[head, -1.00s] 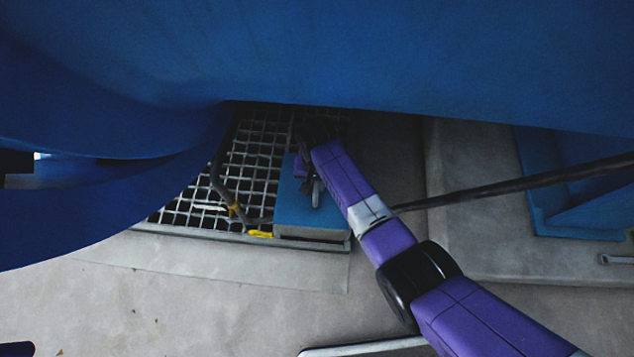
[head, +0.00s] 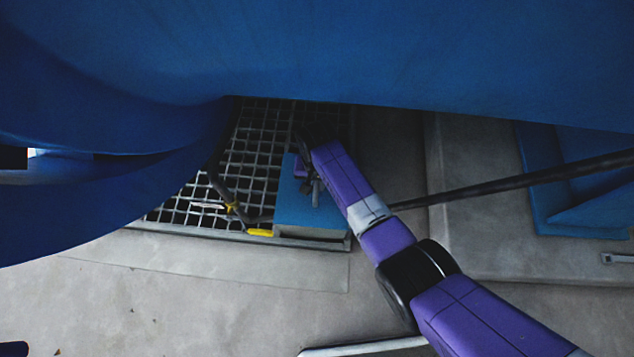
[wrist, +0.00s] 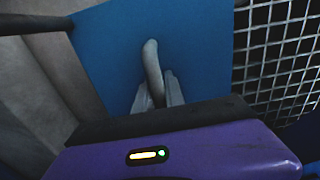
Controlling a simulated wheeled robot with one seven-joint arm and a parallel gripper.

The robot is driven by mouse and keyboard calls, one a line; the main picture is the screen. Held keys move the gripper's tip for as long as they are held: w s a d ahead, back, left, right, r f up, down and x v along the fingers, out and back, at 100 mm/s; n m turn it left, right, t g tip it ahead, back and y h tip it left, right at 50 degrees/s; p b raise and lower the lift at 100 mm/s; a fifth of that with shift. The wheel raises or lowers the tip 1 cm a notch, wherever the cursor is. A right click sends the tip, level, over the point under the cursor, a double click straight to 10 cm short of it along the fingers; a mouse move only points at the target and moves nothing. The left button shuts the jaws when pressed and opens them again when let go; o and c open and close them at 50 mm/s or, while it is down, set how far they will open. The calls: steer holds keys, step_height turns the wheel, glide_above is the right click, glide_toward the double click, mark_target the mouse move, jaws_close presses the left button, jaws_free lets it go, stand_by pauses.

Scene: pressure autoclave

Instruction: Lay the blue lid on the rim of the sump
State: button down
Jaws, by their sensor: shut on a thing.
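The blue lid (head: 300,212) is a flat blue plate with a grey upright handle, seen left of my arm in the head view. It also fills the middle of the wrist view (wrist: 110,60). My gripper (wrist: 157,88) is shut on the lid's grey handle (wrist: 152,62); in the head view its fingers are small and dark against the lid. The lid lies over the right part of a metal grating with a pale edge frame (head: 190,233). A grey face shows under the lid's front edge. I cannot tell the sump's rim apart from this frame, nor whether the lid rests on it.
Large blue curved bodies (head: 330,50) cover the top and left of the head view. A dark bar (head: 520,187) crosses at the right, near a grey slab (head: 480,240) and a blue bin (head: 585,205). A yellow-marked hose (head: 225,190) lies on the grating. Front floor is mostly clear.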

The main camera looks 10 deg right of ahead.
steer(key=shift+w+f+b, duration=0.1)
steer(key=shift+f+b, duration=0.3)
steer(key=shift+f, duration=0.15)
steer(key=c, duration=1.3)
jaws_free()
steer(key=shift+f, duration=0.1)
steer(key=shift+r+p, duration=2.4)
steer(key=shift+r, duration=1.6)
